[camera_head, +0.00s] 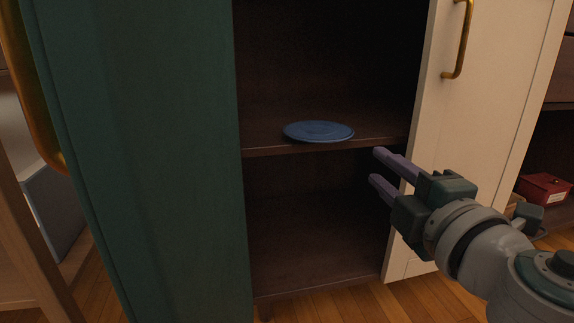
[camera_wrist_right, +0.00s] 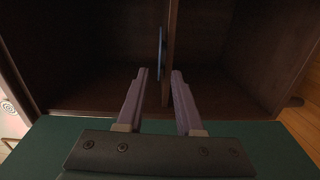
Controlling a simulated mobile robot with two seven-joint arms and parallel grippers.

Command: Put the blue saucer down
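The blue saucer (camera_head: 318,132) lies flat on the middle shelf (camera_head: 380,136) of the dark wooden cabinet, close to the shelf's front edge. In the right wrist view the saucer (camera_wrist_right: 161,54) shows edge-on as a thin blue strip against the shelf board (camera_wrist_right: 170,60). My right gripper (camera_head: 378,166) is open and empty, in front of the cabinet and to the right of the saucer, apart from it. Its two fingers also show spread in the right wrist view (camera_wrist_right: 158,74). My left gripper is not in view.
A green cabinet door (camera_head: 140,150) stands at the left with a brass handle. A cream door (camera_head: 490,110) with a brass handle (camera_head: 460,45) stands at the right. The lower compartment (camera_head: 315,220) looks empty. A red box (camera_head: 543,189) is at the far right.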

